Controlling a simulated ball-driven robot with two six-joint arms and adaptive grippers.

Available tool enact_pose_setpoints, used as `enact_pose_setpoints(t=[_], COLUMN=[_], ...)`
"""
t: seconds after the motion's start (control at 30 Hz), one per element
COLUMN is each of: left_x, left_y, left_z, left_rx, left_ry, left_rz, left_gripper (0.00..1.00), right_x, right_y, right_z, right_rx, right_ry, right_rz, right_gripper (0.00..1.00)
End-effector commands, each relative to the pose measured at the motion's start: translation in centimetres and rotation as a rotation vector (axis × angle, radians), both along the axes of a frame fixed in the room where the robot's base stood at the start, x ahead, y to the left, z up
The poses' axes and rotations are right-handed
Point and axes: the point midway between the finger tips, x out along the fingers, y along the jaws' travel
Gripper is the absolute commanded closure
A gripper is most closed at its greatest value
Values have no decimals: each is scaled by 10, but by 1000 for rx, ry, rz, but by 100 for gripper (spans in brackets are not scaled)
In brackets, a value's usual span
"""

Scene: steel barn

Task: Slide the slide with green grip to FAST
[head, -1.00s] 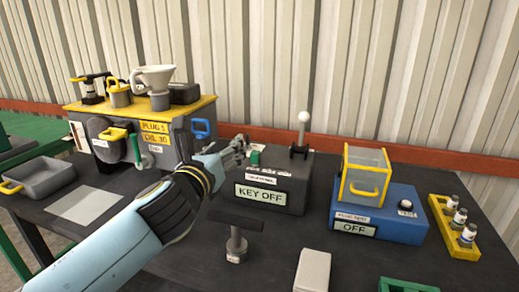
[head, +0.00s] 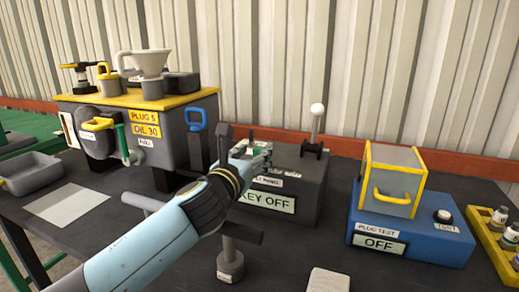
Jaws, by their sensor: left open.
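A dark grey box (head: 305,180) with a "KEY OFF" display (head: 266,199) stands mid-table. A small green grip (head: 250,151) shows on its top left, largely hidden by my gripper; its slide position and FAST marking cannot be made out. My left gripper (head: 264,151) is open, with its fingers at the box's top left edge, right by the green grip. I cannot tell whether they touch it. My right gripper is not in view.
A white-knobbed lever (head: 317,112) stands on the grey box. Left is an engine-like unit (head: 165,103) with blue and green handles. A T-handled tool (head: 230,260) stands in front. Right is a blue plug tester (head: 420,232) with a yellow-framed cover (head: 392,180).

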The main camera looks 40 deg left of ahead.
Motion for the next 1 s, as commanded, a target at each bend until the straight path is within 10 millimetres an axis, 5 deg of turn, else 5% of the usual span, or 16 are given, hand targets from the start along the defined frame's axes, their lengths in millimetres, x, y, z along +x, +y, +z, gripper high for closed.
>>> enact_pose_setpoints(t=[0.2,0.57,0.9,1.0], left_x=[29,34,34,34], left_y=[7,8,8,8], left_z=[0,0,0,0], left_rx=[-1,0,0,0], left_ry=[-1,1,1,1], left_rz=[-1,-1,0,0], left_gripper=[52,53,98,100], right_x=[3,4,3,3], right_y=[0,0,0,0], right_z=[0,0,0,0], right_rx=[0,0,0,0], right_ry=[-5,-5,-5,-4], right_rz=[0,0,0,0], right_gripper=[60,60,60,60])
